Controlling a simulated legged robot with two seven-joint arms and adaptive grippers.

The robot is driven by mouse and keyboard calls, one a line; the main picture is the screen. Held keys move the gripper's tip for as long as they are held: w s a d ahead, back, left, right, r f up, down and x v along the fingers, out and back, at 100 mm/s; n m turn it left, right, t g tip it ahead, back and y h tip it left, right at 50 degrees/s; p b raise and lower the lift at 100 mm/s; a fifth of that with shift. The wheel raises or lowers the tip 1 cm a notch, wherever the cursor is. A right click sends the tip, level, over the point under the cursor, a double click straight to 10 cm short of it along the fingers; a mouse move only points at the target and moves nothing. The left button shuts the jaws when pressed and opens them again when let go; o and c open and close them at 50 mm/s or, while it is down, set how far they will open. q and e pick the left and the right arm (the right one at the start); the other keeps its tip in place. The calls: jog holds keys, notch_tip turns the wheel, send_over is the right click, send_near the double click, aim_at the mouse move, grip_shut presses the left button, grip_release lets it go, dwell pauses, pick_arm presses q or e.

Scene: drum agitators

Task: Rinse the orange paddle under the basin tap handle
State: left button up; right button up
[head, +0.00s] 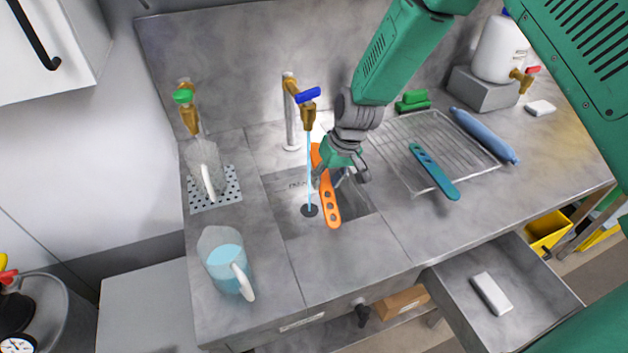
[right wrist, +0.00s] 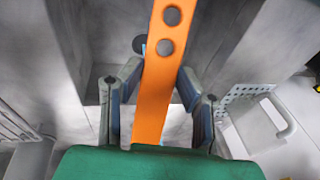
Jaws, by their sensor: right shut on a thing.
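The orange paddle (head: 331,203), a flat bar with holes, is held over the basin (head: 352,208). My right gripper (head: 330,178) is shut on it; in the right wrist view the paddle (right wrist: 157,90) runs between the two fingers (right wrist: 158,78). The basin tap (head: 291,110) has a blue handle (head: 308,95). A thin blue water stream (head: 309,150) falls from its spout to the drain (head: 310,211). The stream passes close along the paddle's left side; I cannot tell whether it touches it. My left gripper is not in view.
A jug of blue liquid (head: 226,262) stands at front left. A green-handled tap (head: 186,98) is at back left. An open drawer (head: 535,295) juts out at front right.

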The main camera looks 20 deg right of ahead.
jog(key=s+d+p, duration=0.1)
jog(key=s+d, duration=0.1)
jog(key=s, duration=0.4)
jog(key=shift+p, duration=0.4)
jog(key=shift+s+r, duration=0.1)
dwell(1.1)
jog(key=shift+s+d+r+p, duration=0.35)
jog(key=shift+s+r+p, duration=0.5)
jog(key=s+r, duration=0.1)
jog(key=s+d+r, duration=0.1)
jog(key=s, duration=0.1)
jog(key=shift+r, duration=0.1)
